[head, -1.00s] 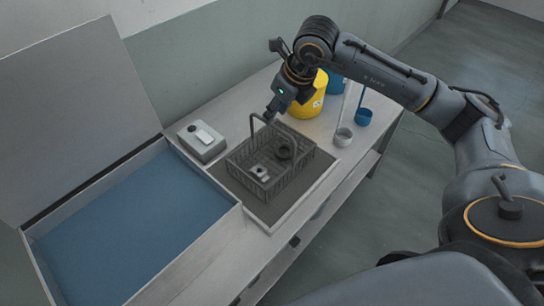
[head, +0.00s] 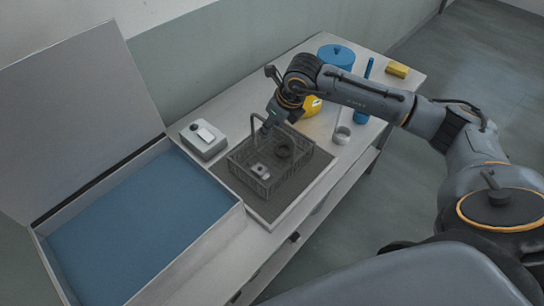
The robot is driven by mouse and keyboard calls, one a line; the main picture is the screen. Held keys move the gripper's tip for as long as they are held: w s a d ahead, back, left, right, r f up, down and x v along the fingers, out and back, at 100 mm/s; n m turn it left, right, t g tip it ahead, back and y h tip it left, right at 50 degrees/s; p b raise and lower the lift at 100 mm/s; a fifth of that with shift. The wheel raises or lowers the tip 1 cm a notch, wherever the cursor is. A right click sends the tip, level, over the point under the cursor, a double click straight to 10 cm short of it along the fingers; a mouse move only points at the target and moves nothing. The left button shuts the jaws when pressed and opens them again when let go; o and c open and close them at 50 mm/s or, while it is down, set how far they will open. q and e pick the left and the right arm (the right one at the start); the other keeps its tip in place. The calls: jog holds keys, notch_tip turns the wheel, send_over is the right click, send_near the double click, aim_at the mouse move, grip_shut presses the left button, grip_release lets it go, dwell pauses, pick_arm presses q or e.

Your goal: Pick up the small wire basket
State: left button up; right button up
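The small wire basket (head: 250,180) is dark grey mesh with an upright arched handle. It stands on a dark mat (head: 287,198) on the bench. A dark ring (head: 284,148) and a small light metal part (head: 261,171) lie inside it. My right gripper (head: 267,126) is at the far side of the handle, pointing down at its top. The fingertips are small and overlap the handle, so I cannot tell whether they are closed on it. My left gripper is not in view.
An open tank of blue liquid (head: 140,220) with a raised lid (head: 75,110) stands left of the basket. A grey box (head: 203,143) sits behind. A yellow container (head: 312,106), blue pot (head: 337,56), small cup (head: 342,135) and yellow block (head: 397,70) are farther right.

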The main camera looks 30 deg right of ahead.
jog(key=shift+f+b, duration=0.2)
jog(key=shift+b, duration=0.25)
dwell(0.5)
jog(key=shift+r, duration=0.1)
grip_shut()
